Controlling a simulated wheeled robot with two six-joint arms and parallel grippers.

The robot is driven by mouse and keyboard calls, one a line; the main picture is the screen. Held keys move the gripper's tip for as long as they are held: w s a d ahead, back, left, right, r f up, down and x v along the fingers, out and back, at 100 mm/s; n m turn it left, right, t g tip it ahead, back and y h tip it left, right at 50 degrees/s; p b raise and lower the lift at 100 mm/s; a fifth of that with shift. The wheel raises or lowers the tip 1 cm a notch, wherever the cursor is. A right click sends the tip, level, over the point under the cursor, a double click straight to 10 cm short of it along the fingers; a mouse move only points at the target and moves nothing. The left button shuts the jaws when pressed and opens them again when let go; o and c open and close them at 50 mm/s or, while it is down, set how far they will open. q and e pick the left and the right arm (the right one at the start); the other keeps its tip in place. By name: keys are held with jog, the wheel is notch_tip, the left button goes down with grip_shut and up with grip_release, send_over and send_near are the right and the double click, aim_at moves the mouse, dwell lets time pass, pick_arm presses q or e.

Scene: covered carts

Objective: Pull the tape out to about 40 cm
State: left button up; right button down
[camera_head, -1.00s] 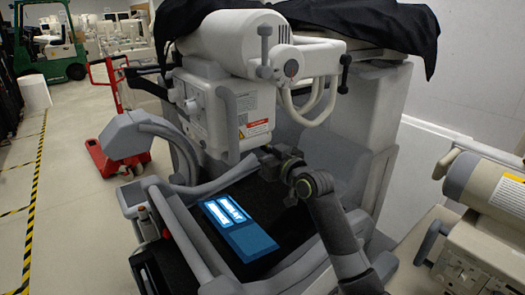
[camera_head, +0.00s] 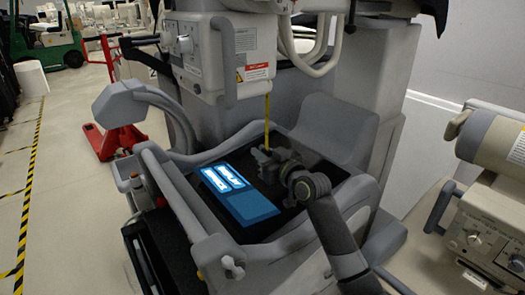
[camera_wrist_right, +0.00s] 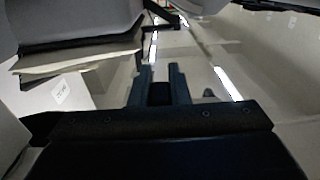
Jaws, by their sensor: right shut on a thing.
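A thin yellow tape (camera_head: 267,108) hangs straight down from the underside of the white housing (camera_head: 224,55) on the cart's column. Its lower end meets my right gripper (camera_head: 262,155), which is shut on it, over the cart's dark recessed tray. My fingers hide the tape's end. In the right wrist view my two fingers (camera_wrist_right: 159,82) show close together with a dark block (camera_wrist_right: 159,94) between them; the yellow strip cannot be made out there. My left gripper is in neither view.
A blue panel with white lit labels (camera_head: 240,196) lies in the tray, left of my right arm. The cart's grey rails (camera_head: 178,212) surround the tray. A beige machine (camera_head: 492,200) stands at the right. A red pallet truck (camera_head: 118,140) stands behind at left.

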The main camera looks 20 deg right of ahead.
jog(key=shift+f, duration=0.2)
jog(key=c, duration=1.4)
grip_release()
jog(key=shift+r, duration=0.1)
jog(key=shift+o, duration=0.2)
notch_tip(320, 180, up, 10)
